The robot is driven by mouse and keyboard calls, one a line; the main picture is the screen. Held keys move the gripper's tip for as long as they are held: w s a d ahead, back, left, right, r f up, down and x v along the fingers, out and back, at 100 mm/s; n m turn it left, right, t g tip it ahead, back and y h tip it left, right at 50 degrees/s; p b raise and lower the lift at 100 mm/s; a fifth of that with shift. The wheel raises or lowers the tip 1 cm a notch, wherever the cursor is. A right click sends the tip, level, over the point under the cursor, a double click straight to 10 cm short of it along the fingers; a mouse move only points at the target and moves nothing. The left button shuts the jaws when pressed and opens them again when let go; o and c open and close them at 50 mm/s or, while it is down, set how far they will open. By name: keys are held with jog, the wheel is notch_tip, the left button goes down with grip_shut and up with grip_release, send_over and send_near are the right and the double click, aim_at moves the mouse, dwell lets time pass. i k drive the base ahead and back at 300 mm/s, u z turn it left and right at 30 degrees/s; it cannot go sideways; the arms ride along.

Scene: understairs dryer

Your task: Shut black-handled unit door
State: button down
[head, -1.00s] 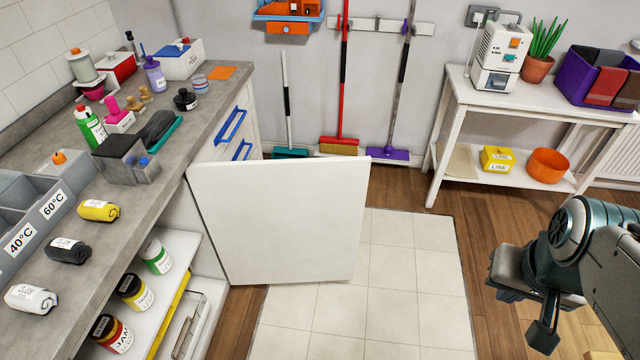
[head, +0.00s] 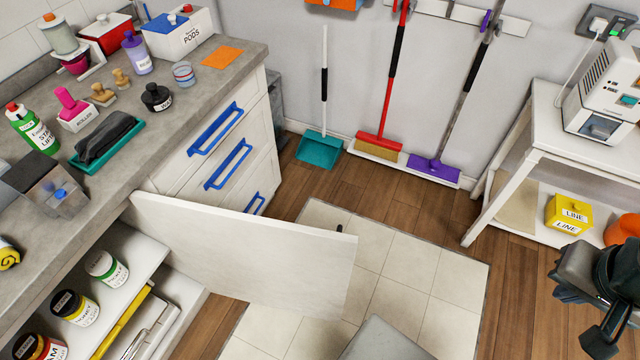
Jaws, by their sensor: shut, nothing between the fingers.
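The white unit door (head: 250,255) stands open, swung out from the unit under the worktop over the tiled floor. I see its broad plain face and top edge. A small dark tip, likely the end of the black handle (head: 340,229), shows past the top edge near its free corner; the rest is hidden behind the door. My gripper (head: 592,305) is at the lower right, dark, shut and empty. It is well apart from the door, with floor between them.
The open unit's shelf (head: 122,251) holds several jars. Blue-handled drawers (head: 225,160) are beyond the door. Brooms and a dustpan (head: 319,148) stand at the wall. A white side table (head: 548,130) is right.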

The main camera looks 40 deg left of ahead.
aim_at(298, 269)
jog(key=i, duration=1.65)
jog(key=u, duration=2.4)
jog(key=i, duration=1.5)
jog(key=u, duration=3.45)
